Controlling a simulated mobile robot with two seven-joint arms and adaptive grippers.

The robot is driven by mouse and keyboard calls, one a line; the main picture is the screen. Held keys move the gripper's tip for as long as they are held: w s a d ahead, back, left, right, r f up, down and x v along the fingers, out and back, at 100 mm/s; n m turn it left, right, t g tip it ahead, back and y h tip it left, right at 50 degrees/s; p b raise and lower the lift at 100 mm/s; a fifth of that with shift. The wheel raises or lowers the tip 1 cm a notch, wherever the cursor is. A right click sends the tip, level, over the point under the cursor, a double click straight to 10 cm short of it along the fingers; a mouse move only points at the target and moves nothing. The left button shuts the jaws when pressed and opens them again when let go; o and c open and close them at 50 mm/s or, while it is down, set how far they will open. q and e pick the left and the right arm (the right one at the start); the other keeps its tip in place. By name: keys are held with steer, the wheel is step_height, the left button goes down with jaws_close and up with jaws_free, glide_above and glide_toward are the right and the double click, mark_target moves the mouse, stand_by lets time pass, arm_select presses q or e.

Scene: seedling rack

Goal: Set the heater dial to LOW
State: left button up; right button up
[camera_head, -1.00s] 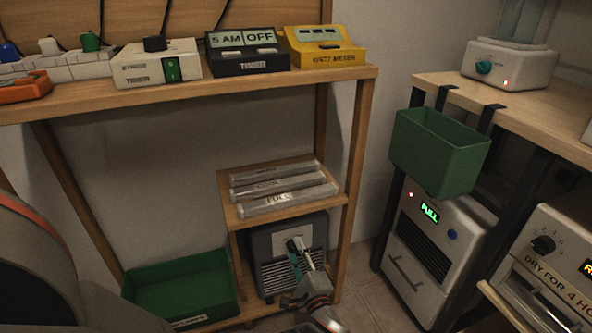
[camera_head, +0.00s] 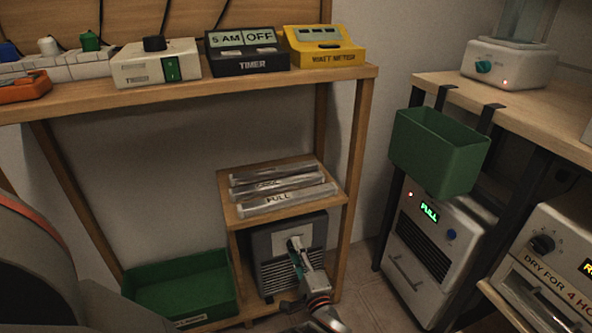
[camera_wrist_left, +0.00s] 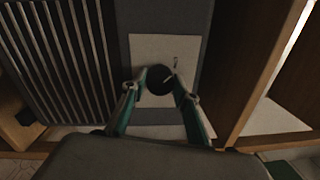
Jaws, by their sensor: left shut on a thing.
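The heater (camera_head: 262,262) is a dark grey box with a slatted grille, low in the wooden stand. In the left wrist view its dial (camera_wrist_left: 158,80) is a round black knob on a pale panel (camera_wrist_left: 150,48) beside the grille (camera_wrist_left: 65,50). A light pointer line on the knob slants up and right, towards a small mark on the panel. No lettering is readable there. My left gripper (camera_head: 295,250) is shut on the dial, one fingertip on each side in the left wrist view (camera_wrist_left: 160,82). It hides the dial in the head view. My right gripper is out of view.
A wooden post (camera_head: 352,190) rises close to the right of the heater. A shelf (camera_head: 322,208) with clear trays is just above it. A green bin (camera_head: 188,268) stands to the left. Open floor (camera_head: 375,305) lies to the right.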

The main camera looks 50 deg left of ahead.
arm_select(q)
steer(key=o, duration=1.1)
